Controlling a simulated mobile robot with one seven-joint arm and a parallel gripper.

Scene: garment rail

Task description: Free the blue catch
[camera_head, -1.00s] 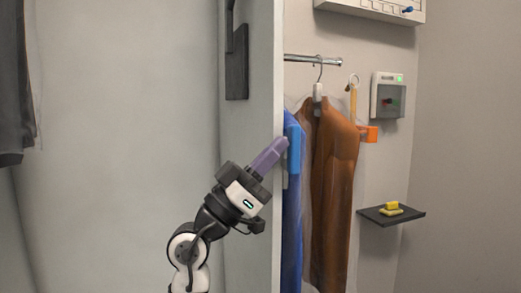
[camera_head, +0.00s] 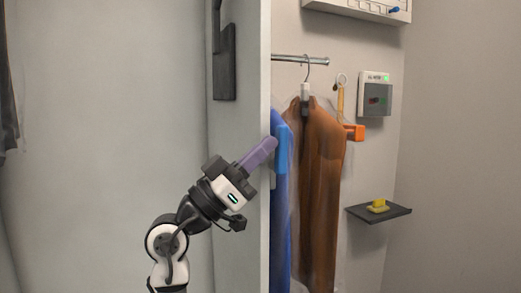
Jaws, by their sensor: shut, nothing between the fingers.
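The blue catch (camera_head: 283,147) is a bright blue block at the right edge of the pale upright panel, in front of the darker blue garment (camera_head: 281,220). My gripper (camera_head: 273,143) has purple fingers, shut with nothing between them. Its arm rises from the lower left, and the fingertips point up and right. The tips overlap the left side of the blue catch in the picture. I cannot tell whether they touch it. The fingers hide part of the catch's left side.
A brown garment (camera_head: 322,175) hangs from the rail (camera_head: 300,59) beside the blue one. Behind are an orange block (camera_head: 355,132), a grey box with a green light (camera_head: 375,94) and a dark shelf (camera_head: 390,212) holding a yellow object (camera_head: 378,206). The pale panel (camera_head: 240,190) stands behind my gripper.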

